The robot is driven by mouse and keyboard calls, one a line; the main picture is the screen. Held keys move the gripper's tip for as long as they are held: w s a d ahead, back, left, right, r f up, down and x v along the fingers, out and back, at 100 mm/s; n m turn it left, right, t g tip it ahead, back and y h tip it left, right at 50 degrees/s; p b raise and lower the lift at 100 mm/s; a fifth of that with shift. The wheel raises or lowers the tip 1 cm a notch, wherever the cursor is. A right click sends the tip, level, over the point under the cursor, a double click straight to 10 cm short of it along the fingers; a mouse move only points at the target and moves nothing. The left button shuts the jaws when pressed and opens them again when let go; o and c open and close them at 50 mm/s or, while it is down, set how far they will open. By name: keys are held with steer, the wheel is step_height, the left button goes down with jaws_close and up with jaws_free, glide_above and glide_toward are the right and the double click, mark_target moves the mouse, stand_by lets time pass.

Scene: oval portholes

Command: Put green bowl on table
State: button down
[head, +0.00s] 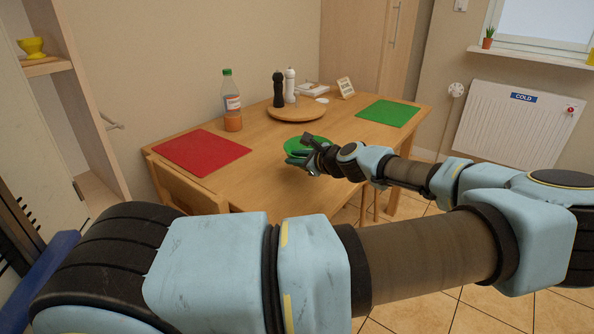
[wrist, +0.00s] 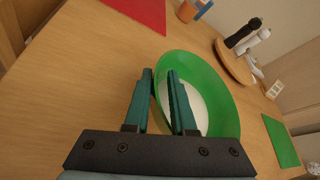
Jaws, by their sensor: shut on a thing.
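The green bowl (head: 306,142) is at the front middle of the wooden table (head: 250,180), upright, on the surface or just above it; I cannot tell which. It also shows in the wrist view (wrist: 212,82), with a pale inside bottom. My gripper (wrist: 160,76) is shut on the bowl's near rim, one finger outside and one inside. In the head view, my gripper (head: 299,160) partly hides the bowl's near side.
A red mat (head: 202,152) lies left and a green mat (head: 389,113) right on the table. Behind are a bottle (head: 232,104) and a round wooden board (head: 297,114) with dark and white mills. The table is clear around the bowl.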

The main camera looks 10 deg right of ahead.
steer(key=shift+f, duration=2.15)
steer(key=shift+f, duration=0.2)
steer(key=c, duration=0.7)
jaws_free()
steer(key=shift+c, duration=0.2)
steer(key=shift+r, duration=0.2)
steer(key=b+v, duration=0.2)
steer(key=v, duration=1)
steer(key=shift+f, duration=0.1)
